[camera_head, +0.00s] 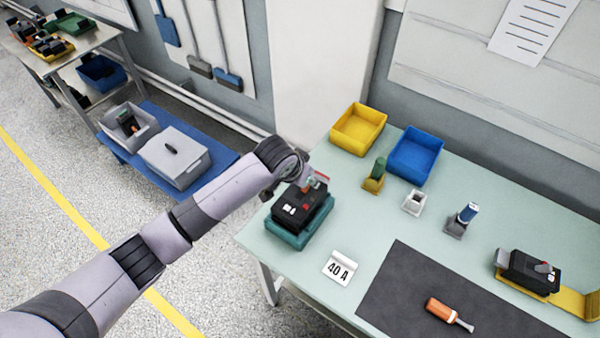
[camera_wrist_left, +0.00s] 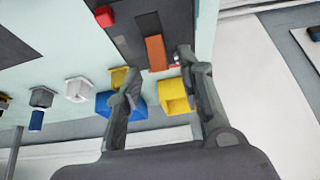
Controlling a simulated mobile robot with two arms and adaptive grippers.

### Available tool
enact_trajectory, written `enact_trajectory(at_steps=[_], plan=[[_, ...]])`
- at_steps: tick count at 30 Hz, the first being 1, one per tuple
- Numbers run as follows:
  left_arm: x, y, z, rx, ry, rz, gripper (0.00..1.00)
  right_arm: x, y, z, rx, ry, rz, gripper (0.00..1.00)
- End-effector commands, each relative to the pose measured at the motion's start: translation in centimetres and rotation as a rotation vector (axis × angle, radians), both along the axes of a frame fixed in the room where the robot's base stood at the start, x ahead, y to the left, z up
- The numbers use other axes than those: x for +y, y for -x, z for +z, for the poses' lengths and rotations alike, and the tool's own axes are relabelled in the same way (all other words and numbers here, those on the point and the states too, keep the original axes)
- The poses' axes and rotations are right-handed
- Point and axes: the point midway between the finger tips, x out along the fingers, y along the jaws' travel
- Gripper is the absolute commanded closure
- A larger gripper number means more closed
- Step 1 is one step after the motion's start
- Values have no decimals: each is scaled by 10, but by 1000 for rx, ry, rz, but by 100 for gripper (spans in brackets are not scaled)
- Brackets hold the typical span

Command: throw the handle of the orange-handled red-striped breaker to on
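The breaker (camera_head: 297,212) is a black block with white labels, on a teal base at the left end of the bench. In the left wrist view its dark body (camera_wrist_left: 130,22) lies ahead, with an orange handle (camera_wrist_left: 155,50) and a bit of red by the handle's end. My left gripper (camera_wrist_left: 161,62) is open, one finger on each side of the orange handle; contact cannot be told. In the head view my left gripper (camera_head: 316,183) is over the breaker's far side and partly hidden by my wrist. My right gripper is not in view.
A 40 A card (camera_head: 340,268) stands beside the breaker. Yellow (camera_head: 358,128) and blue bins (camera_head: 416,152) stand behind. Small holders stand mid-bench. An orange screwdriver (camera_head: 448,314) lies on a dark mat (camera_head: 400,290); another breaker (camera_head: 528,271) sits on a yellow base at right.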

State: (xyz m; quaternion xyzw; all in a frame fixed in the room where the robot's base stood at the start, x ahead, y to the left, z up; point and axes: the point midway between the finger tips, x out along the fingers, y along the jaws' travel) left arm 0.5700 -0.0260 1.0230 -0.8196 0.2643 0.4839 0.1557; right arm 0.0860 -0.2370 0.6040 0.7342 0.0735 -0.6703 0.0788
Motion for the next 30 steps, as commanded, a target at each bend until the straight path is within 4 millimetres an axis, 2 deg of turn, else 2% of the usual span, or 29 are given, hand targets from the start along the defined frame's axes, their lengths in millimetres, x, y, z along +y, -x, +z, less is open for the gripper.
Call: enact_trajectory(at_steps=[15,21,30], plan=[[27,37,83,-3,1,-1,65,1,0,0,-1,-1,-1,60],[31,43,96,0,1,0,65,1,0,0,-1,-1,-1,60],[31,43,97,-1,1,0,65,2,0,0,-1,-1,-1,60]])
